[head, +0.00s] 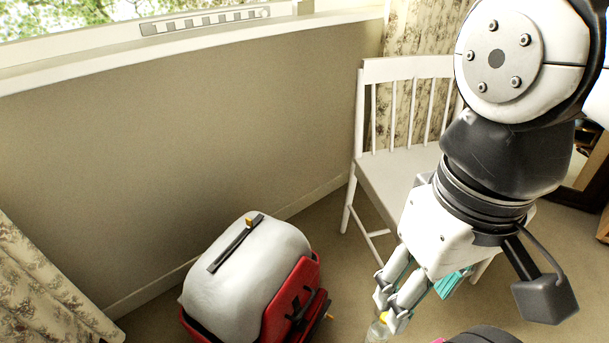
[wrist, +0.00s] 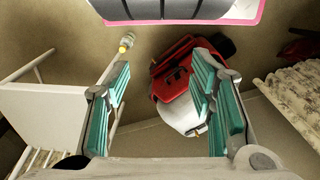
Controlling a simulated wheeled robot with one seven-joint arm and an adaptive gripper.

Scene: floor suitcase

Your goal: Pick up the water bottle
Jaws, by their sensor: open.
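The water bottle (head: 376,333) is small and clear with a yellow cap, low in the head view and partly hidden by my gripper. In the wrist view the bottle (wrist: 133,47) lies on the floor left of the suitcase, beyond my left finger's tip. My gripper (head: 389,309) points down over the floor beside the bottle in the head view.
A red and white suitcase (head: 245,268) stands on the floor to the left; it also shows in the wrist view (wrist: 178,82). A white chair (head: 393,182) stands behind my gripper by the wall (head: 190,160). Patterned curtains (head: 40,290) hang at the left. Carpet is clear around the bottle.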

